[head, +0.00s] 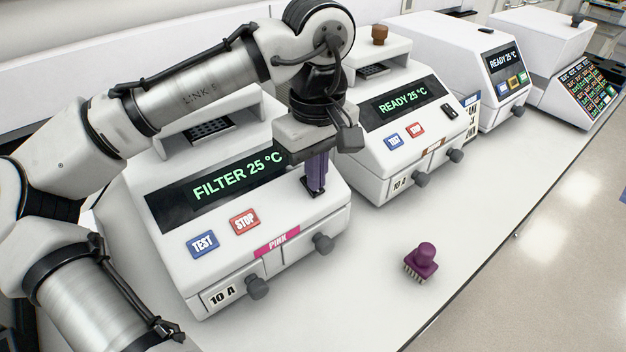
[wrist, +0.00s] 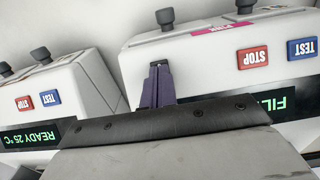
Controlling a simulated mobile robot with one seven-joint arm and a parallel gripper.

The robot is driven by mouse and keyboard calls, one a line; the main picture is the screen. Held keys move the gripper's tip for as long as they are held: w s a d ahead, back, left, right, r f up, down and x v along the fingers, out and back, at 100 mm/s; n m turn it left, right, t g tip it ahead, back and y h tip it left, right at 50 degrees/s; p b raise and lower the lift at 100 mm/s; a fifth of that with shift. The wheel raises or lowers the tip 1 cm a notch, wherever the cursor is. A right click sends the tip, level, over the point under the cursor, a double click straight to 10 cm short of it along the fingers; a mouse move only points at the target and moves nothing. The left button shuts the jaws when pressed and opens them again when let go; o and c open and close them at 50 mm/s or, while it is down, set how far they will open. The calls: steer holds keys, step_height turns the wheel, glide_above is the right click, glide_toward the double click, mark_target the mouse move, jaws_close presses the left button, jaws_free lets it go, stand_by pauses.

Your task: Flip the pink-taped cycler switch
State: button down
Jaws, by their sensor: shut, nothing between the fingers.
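The pink-taped cycler (head: 180,270) stands at the front left in the head view, with a pink label (head: 277,243) reading PINK on its front edge. Its display (head: 236,178) reads FILTER 25 °C, with a blue TEST button (head: 203,243) and a red STOP button (head: 244,222) below. My gripper (head: 314,192) is shut and empty, pointing down over the right end of the cycler's sloped panel. In the wrist view, the fingers (wrist: 157,75) lie over the same cycler's edge, left of the pink label (wrist: 220,29).
A second cycler (head: 375,160) reading READY 25 °C stands close to the right, with more machines (head: 465,60) behind it. A purple object with pins (head: 422,261) lies on the bench (head: 365,300) in front. Grey knobs (head: 323,243) stick out of the cycler fronts.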

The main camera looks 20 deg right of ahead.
step_height(320, 180, up, 7)
steer(key=p, duration=0.6)
steer(key=shift+p, duration=0.3)
